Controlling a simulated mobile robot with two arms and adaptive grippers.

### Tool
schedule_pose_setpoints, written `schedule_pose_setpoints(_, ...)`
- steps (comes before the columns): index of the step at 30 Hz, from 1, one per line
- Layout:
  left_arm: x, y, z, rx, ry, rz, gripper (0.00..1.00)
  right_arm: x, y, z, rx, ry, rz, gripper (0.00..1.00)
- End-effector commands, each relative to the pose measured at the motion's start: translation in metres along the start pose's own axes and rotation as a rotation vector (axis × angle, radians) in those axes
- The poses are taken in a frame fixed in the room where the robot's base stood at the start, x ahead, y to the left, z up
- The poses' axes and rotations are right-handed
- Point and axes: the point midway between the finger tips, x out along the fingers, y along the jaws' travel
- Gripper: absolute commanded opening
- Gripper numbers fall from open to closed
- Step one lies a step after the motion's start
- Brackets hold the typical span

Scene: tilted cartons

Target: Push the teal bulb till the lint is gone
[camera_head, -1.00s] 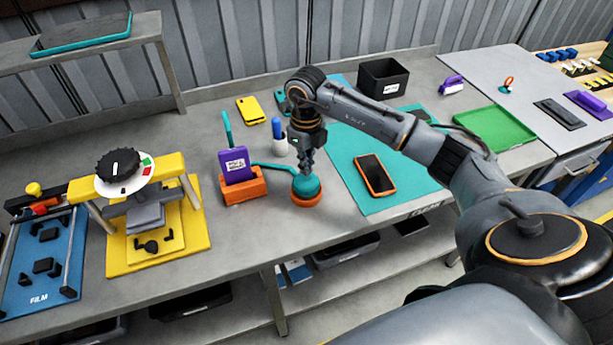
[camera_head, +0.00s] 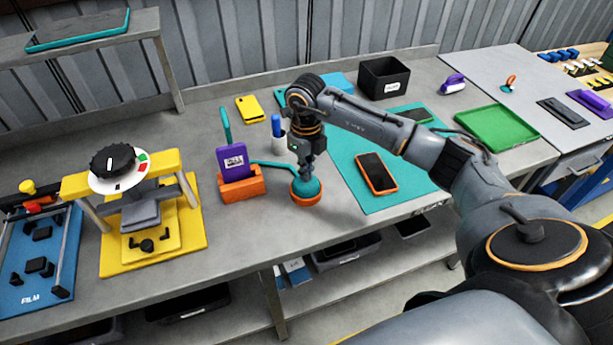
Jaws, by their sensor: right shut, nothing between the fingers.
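The teal bulb (camera_head: 306,189) sits in an orange ring-shaped base (camera_head: 306,200) on the bench, with a teal tube running left from it towards an orange stand. My right gripper (camera_head: 305,172) points straight down with its shut fingertips at the top of the bulb; they look to be touching it. Nothing is held between the fingers. A phone in an orange case (camera_head: 376,173) lies flat on the teal mat (camera_head: 400,203), right of the bulb. Lint is too small to make out. My left gripper is out of view.
A yellow press (camera_head: 180,236) is farther left; a black bin (camera_head: 384,79) and green tray (camera_head: 497,127) are right.

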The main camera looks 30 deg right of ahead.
Motion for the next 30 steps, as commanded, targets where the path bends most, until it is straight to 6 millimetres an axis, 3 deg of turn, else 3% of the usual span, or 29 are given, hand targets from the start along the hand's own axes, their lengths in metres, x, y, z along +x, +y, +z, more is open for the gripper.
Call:
schedule_pose_setpoints(8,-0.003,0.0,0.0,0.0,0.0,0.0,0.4,-0.003,0.001,-0.001,-0.001,0.004,0.001,0.0)
schedule_pose_setpoints(21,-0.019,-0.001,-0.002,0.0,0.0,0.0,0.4,-0.031,0.0,-0.001,0.0,0.003,0.001,0.0)
schedule_pose_setpoints(30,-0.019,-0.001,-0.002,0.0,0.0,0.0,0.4,-0.031,0.0,-0.001,0.0,0.003,0.001,0.0)
